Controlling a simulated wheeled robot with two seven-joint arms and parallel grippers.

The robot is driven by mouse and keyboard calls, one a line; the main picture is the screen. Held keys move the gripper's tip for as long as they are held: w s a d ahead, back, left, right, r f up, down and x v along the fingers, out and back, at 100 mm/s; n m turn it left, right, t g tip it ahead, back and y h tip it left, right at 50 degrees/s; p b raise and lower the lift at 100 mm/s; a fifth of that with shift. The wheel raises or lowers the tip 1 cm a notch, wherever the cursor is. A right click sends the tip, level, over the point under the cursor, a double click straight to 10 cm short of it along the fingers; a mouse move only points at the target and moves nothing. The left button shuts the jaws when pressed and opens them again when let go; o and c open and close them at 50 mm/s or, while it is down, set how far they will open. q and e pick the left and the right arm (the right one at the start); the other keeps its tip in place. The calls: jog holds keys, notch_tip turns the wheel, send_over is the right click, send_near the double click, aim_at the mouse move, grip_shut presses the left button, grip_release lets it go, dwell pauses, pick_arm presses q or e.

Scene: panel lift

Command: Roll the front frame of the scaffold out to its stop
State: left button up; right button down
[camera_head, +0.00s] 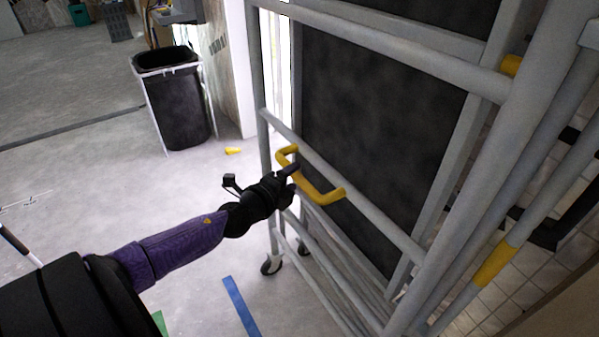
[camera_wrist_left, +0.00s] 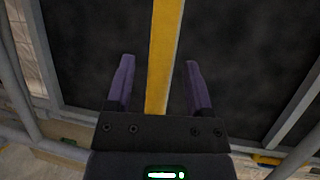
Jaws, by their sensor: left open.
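The scaffold's front frame (camera_head: 375,45) is made of grey tubes and stands at the right of the head view, with a dark panel (camera_head: 385,130) behind its bars. A yellow handle (camera_head: 322,194) is fixed to its middle rail. My left gripper (camera_head: 293,172) is at the left part of this handle. In the left wrist view the yellow handle bar (camera_wrist_left: 164,60) runs between the two purple fingers of my left gripper (camera_wrist_left: 158,88). The fingers are apart, with a gap on each side of the bar. My right gripper is not in view.
A caster wheel (camera_head: 271,265) of the frame rests on the grey floor. A black bin (camera_head: 180,108) in a white stand is at the upper left. The floor at left is mostly clear.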

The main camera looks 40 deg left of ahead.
pick_arm(q)
jog(key=shift+x, duration=1.15)
grip_shut()
jog(key=shift+f, duration=0.1)
dwell(0.5)
